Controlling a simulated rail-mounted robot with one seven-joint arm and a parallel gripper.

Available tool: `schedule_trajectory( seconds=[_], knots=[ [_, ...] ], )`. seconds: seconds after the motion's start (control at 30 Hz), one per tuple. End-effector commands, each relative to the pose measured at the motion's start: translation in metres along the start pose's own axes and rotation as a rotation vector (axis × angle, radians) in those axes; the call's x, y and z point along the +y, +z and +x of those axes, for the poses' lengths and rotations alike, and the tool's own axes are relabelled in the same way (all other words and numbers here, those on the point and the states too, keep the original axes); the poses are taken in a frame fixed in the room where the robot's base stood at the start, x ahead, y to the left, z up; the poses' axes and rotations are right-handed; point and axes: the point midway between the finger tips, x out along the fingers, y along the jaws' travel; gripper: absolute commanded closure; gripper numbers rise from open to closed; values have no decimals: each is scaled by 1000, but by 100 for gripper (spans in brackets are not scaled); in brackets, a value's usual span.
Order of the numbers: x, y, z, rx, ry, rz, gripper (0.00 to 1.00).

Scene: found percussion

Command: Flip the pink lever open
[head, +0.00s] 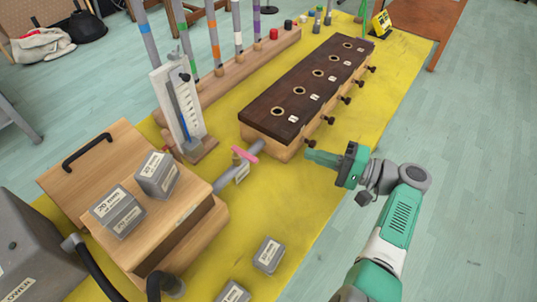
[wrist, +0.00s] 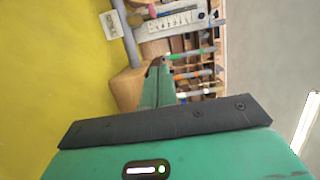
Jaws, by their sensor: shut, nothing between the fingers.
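The pink lever (head: 245,154) sits on top of a grey pipe (head: 228,176) with a valve between the wooden box at lower left and the long dark-topped box. It lies at a slant over the pipe; its exact angle to the pipe is hard to tell. My gripper (head: 310,156) is shut and empty, to the right of the lever and clearly apart from it, near the dark-topped box's front end. In the wrist view my gripper (wrist: 160,75) shows shut fingers, with the grey pipe (wrist: 126,37) beyond. I cannot make out the lever there.
The long dark-topped box (head: 290,104) has black knobs along its right side. A white upright gauge (head: 178,105) stands behind the lever. The wooden box (head: 95,160) carries grey weights; more weights (head: 268,254) lie on the yellow mat (head: 330,185).

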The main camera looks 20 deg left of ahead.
Motion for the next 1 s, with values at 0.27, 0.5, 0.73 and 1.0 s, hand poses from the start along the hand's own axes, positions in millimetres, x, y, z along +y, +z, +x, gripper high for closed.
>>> schedule_trajectory(
  seconds=[0.27, 0.5, 0.73, 1.0],
  knots=[
    [-1, 1, 45, -4, 2, 0, 100],
    [2, 1, 98, -3, 3, -1, 100],
    [1, 24, 106, 0, 2, 0, 100],
    [1, 38, 109, 0, 1, 0, 100]
  ],
)
